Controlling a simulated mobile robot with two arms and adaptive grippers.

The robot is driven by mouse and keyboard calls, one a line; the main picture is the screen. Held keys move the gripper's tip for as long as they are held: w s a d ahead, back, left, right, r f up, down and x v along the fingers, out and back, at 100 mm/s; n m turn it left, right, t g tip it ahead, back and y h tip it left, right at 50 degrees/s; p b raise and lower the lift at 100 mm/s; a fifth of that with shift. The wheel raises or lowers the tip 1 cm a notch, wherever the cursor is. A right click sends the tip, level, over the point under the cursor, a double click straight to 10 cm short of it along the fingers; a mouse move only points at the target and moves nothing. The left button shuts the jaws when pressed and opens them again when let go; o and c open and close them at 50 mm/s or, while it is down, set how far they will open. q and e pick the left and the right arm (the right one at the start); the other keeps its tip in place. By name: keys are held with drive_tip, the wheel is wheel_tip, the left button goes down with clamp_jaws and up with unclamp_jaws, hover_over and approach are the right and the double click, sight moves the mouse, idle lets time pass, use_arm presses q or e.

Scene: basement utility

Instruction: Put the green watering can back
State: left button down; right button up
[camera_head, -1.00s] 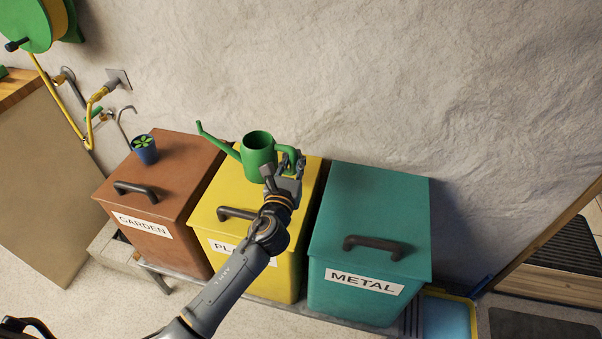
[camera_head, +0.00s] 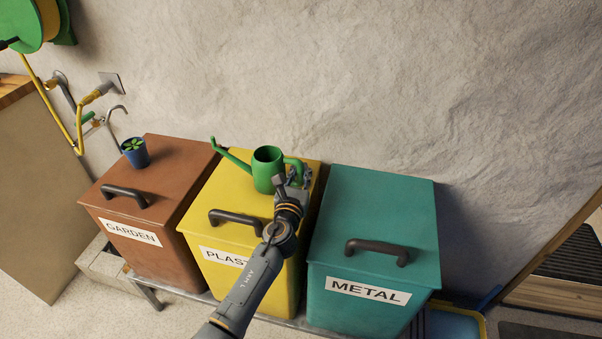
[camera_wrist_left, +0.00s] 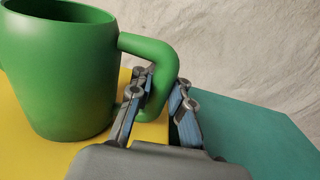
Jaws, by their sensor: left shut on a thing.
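The green watering can (camera_head: 267,170) is upright over the back part of the yellow PLASTIC bin's lid (camera_head: 215,195), its spout pointing left. Whether its base touches the lid is hard to tell. My left gripper (camera_head: 297,175) is shut on the can's handle at the right side. In the left wrist view the can (camera_wrist_left: 60,75) fills the left, and its handle comes down between the fingers of my left gripper (camera_wrist_left: 160,95). My right gripper is not in view.
The brown GARDEN bin (camera_head: 175,165) stands left with a small blue plant pot (camera_head: 135,155) on its lid. The teal METAL bin (camera_head: 375,205) stands right, its lid clear. The rough wall (camera_head: 400,70) rises behind. A hose and tap (camera_head: 115,110) are at the left.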

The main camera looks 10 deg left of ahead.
use_arm(q)
drive_tip(key=shift+f, duration=0.1)
drive_tip(key=c, duration=1.3)
unclamp_jaws()
drive_tip(key=shift+o, duration=0.2)
